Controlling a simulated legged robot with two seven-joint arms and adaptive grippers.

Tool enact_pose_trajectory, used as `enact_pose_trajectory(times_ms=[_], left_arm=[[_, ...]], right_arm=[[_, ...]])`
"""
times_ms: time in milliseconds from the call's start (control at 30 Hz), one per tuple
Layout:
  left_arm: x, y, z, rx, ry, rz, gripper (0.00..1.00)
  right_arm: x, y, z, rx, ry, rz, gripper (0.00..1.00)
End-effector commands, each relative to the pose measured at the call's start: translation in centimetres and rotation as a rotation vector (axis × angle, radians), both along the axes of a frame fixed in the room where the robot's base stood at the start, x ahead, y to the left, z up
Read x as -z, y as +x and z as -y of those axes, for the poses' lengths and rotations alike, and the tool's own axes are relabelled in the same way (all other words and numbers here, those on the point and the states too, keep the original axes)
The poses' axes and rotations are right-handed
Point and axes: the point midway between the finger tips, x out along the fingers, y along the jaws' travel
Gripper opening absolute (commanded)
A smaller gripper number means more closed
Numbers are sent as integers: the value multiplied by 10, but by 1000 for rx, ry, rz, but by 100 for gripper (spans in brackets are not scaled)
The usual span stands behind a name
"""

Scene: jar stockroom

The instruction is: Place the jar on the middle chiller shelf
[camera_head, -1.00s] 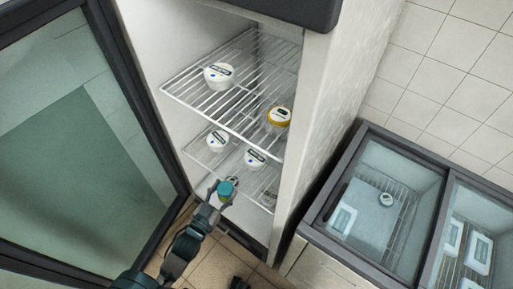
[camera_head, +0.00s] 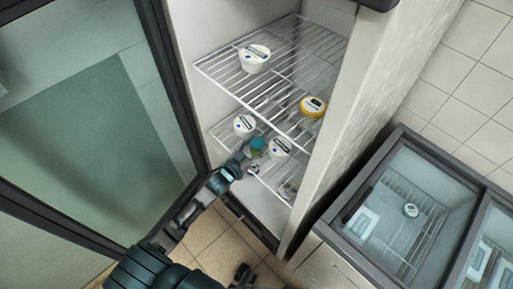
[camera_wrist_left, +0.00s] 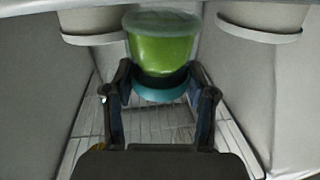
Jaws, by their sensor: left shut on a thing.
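The jar, green with a teal lid, is held by my left gripper (camera_head: 246,159); in the head view its teal top (camera_head: 257,143) shows. In the left wrist view the jar (camera_wrist_left: 162,50) is between the two fingers of the gripper (camera_wrist_left: 160,95), which is shut on it. The gripper reaches inside the open chiller, at the level of the shelf below the upper one. This middle shelf (camera_head: 222,133) carries a white tub (camera_head: 243,124) to the jar's left and another (camera_head: 279,147) to its right. I cannot tell whether the jar touches the shelf.
The upper wire shelf (camera_head: 225,72) holds a white tub (camera_head: 255,57) and a yellow-banded tub (camera_head: 313,106). The chiller's glass door (camera_head: 85,140) stands open at left. A chest freezer (camera_head: 400,215) stands at right. The chiller side walls are close to the gripper.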

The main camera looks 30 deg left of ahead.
Motion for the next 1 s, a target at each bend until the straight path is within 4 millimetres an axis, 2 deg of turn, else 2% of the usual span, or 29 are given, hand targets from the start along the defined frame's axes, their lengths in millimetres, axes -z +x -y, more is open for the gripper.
enact_pose_trajectory(times_ms=[33,100,333,367,433,767,867,1000], left_arm=[[11,0,1,0,-1,-3,0],[17,0,2,1,-2,-1,0],[18,-1,-1,1,-3,0,0],[19,-1,-1,0,-3,-2,63],[19,-1,-1,0,-3,-2,81],[19,-2,-1,0,-2,-1,81],[19,-10,-2,0,-2,-2,81],[18,-35,-7,1,0,-3,81]], right_arm=[[-3,0,1,0,0,1,40],[-8,1,1,1,0,1,40],[-12,1,-1,2,-3,2,40],[-12,1,-1,1,-2,1,40],[-12,1,-1,1,-2,1,40],[-12,1,-2,1,-1,0,40],[-12,2,-2,2,0,3,40],[-9,2,-2,1,0,7,40]])
